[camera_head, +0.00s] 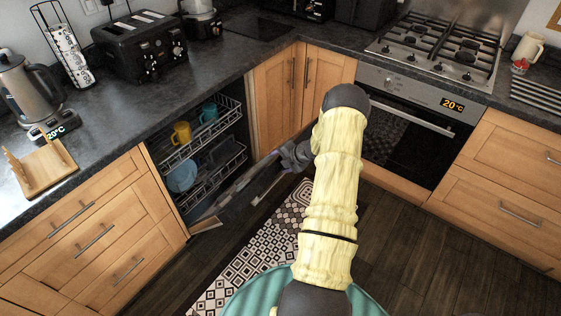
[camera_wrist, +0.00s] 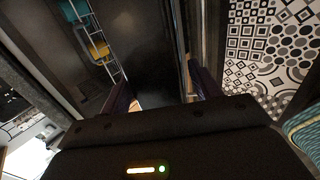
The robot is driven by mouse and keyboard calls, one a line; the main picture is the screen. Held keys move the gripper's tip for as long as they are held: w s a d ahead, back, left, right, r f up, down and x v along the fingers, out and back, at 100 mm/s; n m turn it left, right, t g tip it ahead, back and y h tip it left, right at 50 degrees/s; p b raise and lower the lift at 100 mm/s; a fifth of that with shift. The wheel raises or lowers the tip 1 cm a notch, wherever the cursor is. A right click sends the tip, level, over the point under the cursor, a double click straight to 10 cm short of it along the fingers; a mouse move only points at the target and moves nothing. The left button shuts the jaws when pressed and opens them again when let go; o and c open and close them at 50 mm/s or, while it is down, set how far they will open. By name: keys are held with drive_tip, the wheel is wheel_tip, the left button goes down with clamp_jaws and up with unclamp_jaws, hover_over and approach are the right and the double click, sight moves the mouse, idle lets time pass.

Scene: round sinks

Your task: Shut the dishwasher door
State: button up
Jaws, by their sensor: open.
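The dishwasher (camera_head: 160,153) stands open under the counter at left in the head view. Its racks hold a yellow mug (camera_head: 181,134), a teal cup (camera_head: 208,112) and a light blue plate (camera_head: 182,176). The dishwasher door (camera_head: 236,196) is lowered in front of the racks, slanting above the floor. My gripper (camera_head: 290,155) is by the door's far end, partly hidden by my arm. In the wrist view my gripper (camera_wrist: 160,88) is open, its fingers spread near the door's edge (camera_wrist: 204,45). Whether a finger touches the door I cannot tell.
A patterned rug (camera_head: 255,262) lies on the dark floor below the door. An oven (camera_head: 405,130) is to the right of my arm. Wooden drawers (camera_head: 95,235) stand left of the dishwasher, and a corner cabinet (camera_head: 277,88) stands to its right.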

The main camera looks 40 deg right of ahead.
drive_tip(key=v, duration=1.7)
drive_tip(key=shift+p, duration=0.4)
drive_tip(key=shift+r, duration=0.15)
